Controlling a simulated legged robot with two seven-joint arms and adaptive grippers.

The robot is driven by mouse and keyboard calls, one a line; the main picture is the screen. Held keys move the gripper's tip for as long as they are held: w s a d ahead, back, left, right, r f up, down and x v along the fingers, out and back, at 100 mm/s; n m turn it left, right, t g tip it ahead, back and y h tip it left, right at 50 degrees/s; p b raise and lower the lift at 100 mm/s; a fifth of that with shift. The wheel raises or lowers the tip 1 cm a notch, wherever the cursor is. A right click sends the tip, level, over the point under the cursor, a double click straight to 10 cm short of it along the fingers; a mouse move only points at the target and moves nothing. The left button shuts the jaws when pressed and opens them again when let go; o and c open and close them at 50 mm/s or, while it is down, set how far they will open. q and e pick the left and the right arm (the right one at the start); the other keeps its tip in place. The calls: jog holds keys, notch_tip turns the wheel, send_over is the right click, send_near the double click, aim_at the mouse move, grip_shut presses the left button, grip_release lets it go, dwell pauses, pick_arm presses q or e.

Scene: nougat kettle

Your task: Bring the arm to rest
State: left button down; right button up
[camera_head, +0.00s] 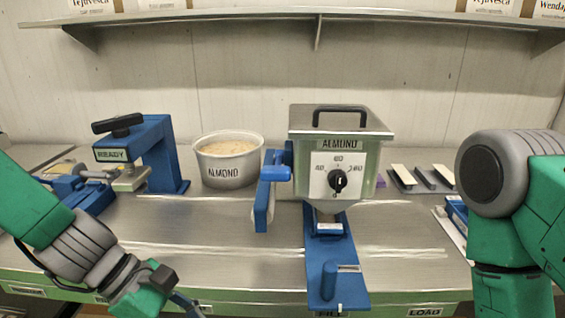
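My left arm comes in from the left and slopes down to the bottom edge. At its end, my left gripper (186,304) shows only as a small dark part at the bottom edge, in front of the counter. Its fingers are mostly cut off, so I cannot tell whether it is open or shut. No held object shows there. My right arm stands at the right edge, its green forearm pointing down out of the picture. The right gripper is out of view.
A blue-framed dispenser (341,150) labelled ALMOND stands mid-counter. Left of it are an ALMOND tub (228,172) with pale contents and a blue press (160,150) marked READY. Small bars (403,177) lie at the right. A shelf (250,16) runs above. The middle-left counter (190,225) is clear.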

pick_arm(q)
jog(key=s+a+f+m+y, duration=0.2)
jog(key=s+a+f+m, duration=0.3)
jog(key=f, duration=0.3)
jog(key=s+a+f+m+y, duration=0.3)
jog(key=s+a+f+m, duration=0.1)
jog(key=f+m, duration=0.3)
jog(key=s+a+f+m+t+y, duration=0.1)
jog(key=s+a+f+m+y, duration=0.2)
jog(key=s+a+f+m, duration=0.2)
notch_tip(320, 180, down, 4)
jog(key=shift+s+a+r+m, duration=0.1)
jog(key=shift+s+a+m, duration=0.25)
jog(key=shift+a, duration=0.4)
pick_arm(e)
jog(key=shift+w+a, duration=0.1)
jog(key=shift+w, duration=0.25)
pick_arm(q)
jog(key=shift+w, duration=0.1)
jog(key=shift+w, duration=0.1)
